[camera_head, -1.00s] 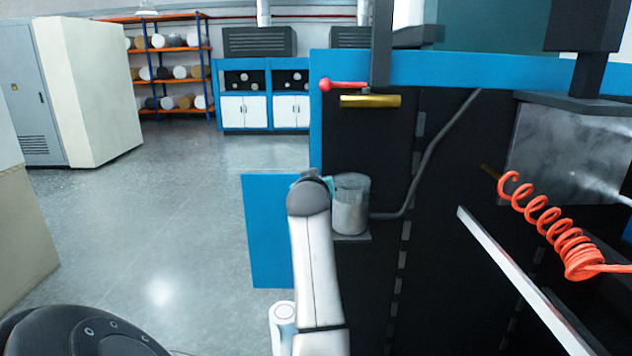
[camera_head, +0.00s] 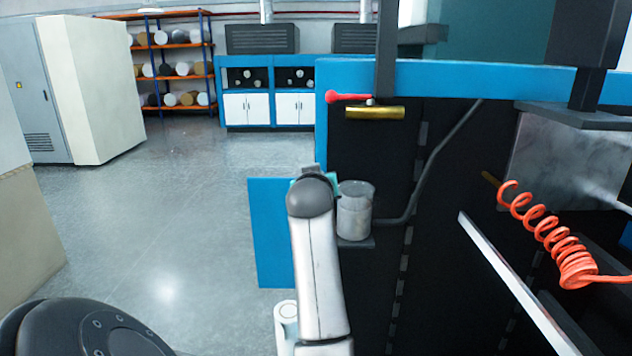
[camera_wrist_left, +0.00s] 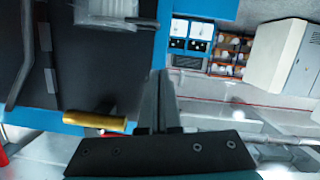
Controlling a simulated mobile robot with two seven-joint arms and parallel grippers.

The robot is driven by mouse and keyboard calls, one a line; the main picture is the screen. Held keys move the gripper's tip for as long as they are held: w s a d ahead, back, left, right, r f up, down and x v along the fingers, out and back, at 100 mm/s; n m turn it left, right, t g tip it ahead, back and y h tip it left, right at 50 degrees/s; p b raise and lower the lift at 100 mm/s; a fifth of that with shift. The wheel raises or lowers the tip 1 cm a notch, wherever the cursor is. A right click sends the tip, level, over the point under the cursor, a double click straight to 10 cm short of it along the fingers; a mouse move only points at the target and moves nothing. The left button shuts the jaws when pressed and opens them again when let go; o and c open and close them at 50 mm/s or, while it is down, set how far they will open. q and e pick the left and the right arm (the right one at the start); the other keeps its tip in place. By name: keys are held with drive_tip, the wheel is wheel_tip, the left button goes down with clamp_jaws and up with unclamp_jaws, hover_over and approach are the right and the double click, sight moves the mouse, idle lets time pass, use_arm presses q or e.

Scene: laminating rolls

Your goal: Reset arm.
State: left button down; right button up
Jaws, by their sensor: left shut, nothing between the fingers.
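My left gripper (camera_wrist_left: 166,90) is shut and empty in the left wrist view, its dark fingers side by side. In the head view the left arm rises from the bottom middle, and its rounded joint hides most of the gripper. Only a small grey and teal part shows above that joint, beside the grey metal cylinder (camera_head: 355,210) on the dark machine front. I cannot tell the gap between them. The wrist view is upside down. My right gripper is in neither view.
The blue-edged machine (camera_head: 470,72) fills the right side, with a brass cylinder (camera_head: 375,112), a red handle (camera_head: 345,97) and a coiled orange hose (camera_head: 545,235). A blue panel (camera_head: 268,235) stands left of the arm. Open floor (camera_head: 150,220) lies left, before shelves (camera_head: 180,77) and a cabinet (camera_head: 95,90).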

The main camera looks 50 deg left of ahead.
use_arm(q)
drive_tip(key=shift+v, duration=2.75)
